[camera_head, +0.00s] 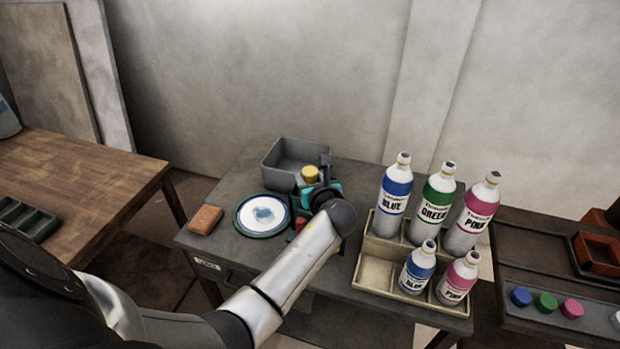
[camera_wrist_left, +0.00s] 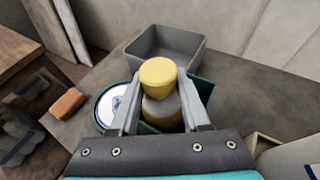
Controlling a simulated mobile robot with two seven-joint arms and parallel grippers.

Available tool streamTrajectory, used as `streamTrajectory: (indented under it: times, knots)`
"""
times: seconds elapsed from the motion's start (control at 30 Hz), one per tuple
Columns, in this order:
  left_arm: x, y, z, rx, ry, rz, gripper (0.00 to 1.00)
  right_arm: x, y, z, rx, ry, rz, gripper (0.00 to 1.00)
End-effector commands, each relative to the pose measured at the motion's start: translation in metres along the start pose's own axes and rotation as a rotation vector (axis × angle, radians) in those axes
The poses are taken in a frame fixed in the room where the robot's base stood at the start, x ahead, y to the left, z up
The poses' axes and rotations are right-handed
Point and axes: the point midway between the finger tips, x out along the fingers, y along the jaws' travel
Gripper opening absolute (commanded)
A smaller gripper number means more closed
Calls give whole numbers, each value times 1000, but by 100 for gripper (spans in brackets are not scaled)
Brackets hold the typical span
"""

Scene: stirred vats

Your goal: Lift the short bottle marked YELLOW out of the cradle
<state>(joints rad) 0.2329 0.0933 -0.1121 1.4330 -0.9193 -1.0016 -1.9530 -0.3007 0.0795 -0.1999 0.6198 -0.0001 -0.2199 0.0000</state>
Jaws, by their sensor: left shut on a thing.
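A short bottle with a yellow cap (camera_head: 310,174) is between the fingers of my left gripper (camera_head: 314,180), near the middle of the table. In the left wrist view the gripper (camera_wrist_left: 159,98) is shut on this bottle (camera_wrist_left: 158,76), one finger on each side below the cap. The bottle looks roughly upright; no lettering on it is readable. A dark green holder, seemingly the cradle (camera_wrist_left: 204,92), shows around and below it. The bottle's base is hidden, so I cannot tell whether it still touches the holder. My right gripper is not in view.
A grey bin (camera_head: 285,158) stands close behind the bottle. A round white-and-blue dish (camera_head: 262,215) and an orange-brown block (camera_head: 205,220) lie to the left. A beige rack (camera_head: 374,272) with several blue, green and pink bottles stands to the right.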

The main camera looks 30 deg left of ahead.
Motion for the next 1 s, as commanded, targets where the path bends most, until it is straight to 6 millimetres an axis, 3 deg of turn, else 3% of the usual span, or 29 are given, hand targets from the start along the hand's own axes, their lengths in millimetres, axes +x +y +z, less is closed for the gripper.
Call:
streamTrajectory:
  times: [0.07,0.1,0.27,0.67,1.0]
  knots:
    - [0,0,-1,0,2,0,0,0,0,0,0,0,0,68]
    - [0,0,-1,0,2,0,50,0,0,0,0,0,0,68]
    - [0,0,-1,0,1,0,68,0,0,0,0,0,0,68]
    - [-9,0,0,1,2,-1,68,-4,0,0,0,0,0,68]
    - [-70,0,1,-1,2,-2,68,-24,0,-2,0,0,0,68]
